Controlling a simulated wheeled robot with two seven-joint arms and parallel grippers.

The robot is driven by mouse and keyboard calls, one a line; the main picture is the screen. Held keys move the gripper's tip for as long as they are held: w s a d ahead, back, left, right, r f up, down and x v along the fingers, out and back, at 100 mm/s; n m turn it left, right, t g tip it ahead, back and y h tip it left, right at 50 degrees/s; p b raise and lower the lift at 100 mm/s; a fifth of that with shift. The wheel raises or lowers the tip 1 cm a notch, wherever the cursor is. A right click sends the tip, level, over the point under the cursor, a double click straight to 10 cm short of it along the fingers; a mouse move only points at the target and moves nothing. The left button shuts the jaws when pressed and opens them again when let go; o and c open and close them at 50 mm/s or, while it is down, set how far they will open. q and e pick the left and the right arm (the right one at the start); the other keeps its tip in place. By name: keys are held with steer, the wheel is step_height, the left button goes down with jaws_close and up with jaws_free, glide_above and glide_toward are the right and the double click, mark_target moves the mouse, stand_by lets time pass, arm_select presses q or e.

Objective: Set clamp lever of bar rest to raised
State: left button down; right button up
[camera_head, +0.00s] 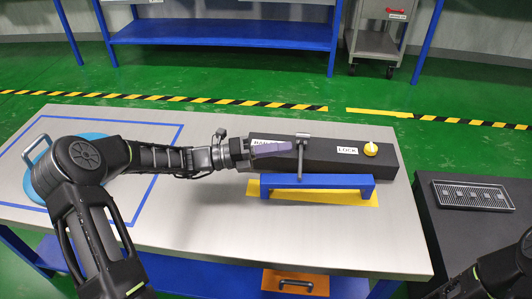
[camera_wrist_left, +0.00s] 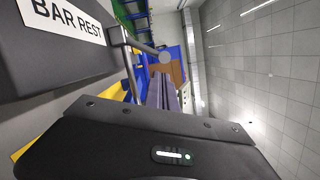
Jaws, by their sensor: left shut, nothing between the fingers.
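The bar rest (camera_head: 327,155) is a long dark box on the table, with a BAR REST label partly hidden by my gripper. The label is plain in the left wrist view (camera_wrist_left: 68,18). Its clamp lever (camera_head: 300,162) is a grey metal shaft with a crosswise grip at its upper end; it also shows in the left wrist view (camera_wrist_left: 129,62). I cannot tell its exact angle. My left gripper (camera_head: 288,147) is shut and empty, its purplish fingers close to the lever's left side; contact is unclear. My right gripper is out of view; only that arm shows at lower right.
A blue bar frame (camera_head: 317,182) stands in front over a yellow patch (camera_head: 330,198). A dark stand with a grate (camera_head: 473,195) is at right. The table's front middle is clear.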

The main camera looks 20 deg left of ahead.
mark_target(301, 159)
arm_select(q)
steer(key=x, duration=0.3)
steer(key=shift+w+d+b, duration=0.1)
steer(key=shift+d+b, duration=0.1)
steer(key=shift+b, duration=0.1)
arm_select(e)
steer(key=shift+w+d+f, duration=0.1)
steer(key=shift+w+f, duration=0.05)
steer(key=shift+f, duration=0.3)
